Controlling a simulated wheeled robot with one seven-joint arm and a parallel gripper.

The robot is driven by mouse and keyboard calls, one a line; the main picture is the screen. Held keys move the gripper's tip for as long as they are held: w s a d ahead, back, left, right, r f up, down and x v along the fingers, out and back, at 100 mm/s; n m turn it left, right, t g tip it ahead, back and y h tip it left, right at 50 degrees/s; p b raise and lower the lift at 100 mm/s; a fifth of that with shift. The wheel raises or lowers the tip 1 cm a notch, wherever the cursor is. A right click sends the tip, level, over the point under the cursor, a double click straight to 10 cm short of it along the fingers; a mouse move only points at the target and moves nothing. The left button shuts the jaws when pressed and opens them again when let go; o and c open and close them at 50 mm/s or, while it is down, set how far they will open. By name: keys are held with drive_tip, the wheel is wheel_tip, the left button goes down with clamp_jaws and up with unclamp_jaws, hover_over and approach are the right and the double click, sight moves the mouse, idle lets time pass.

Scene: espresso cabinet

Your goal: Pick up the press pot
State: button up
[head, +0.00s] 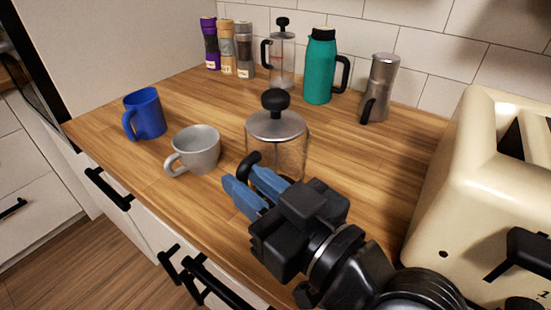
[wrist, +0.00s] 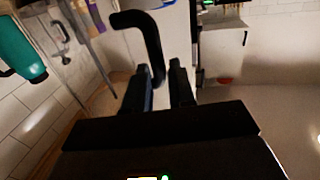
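A glass press pot (head: 287,157) with a steel lid, black knob and black handle (head: 249,161) stands upright on the wooden counter, close in front of my gripper. My gripper (head: 241,177) has blue fingers, which are apart, at the handle on the pot's near left side. In the wrist view, the curved black handle (wrist: 150,40) reaches down between the dark fingertips (wrist: 162,67). I cannot tell whether a finger touches it. The lower pot is partly hidden behind my gripper. A second, smaller-looking press pot (head: 283,62) stands at the back by the tiled wall.
A grey mug (head: 197,150) and a blue mug (head: 148,114) stand left of the pot. A teal flask (head: 319,68), a steel moka pot (head: 380,85) and several spice jars (head: 227,48) line the back. A cream toaster (head: 475,180) is close on the right.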

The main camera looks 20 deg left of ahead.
drive_tip(key=shift+x, duration=0.95)
clamp_jaws()
idle(0.7)
